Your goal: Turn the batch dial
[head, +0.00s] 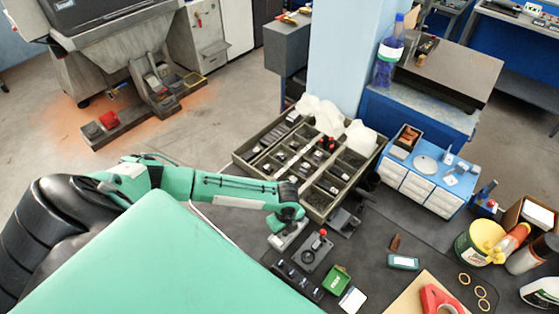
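No part is clearly marked as the batch dial at this size. A dark grey device with a small red-topped knob (322,233) lies on the dark bench mat. A row of small dark parts with light tops (291,276) lies just in front of it. My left arm reaches in from the left over the mat. My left gripper (289,236) points down just left of the knob device, seemingly apart from the knob. Its fingers are small and seen from above, so their opening is unclear. My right gripper is not in view.
A compartment tray (240,163) of small parts stands behind the gripper. A blue drawer box (462,204) stands to the right. A green box (337,280), a grey-green meter (403,262) and a red tape dispenser (438,299) lie in front. A yellow-lidded tub (478,243) stands far right.

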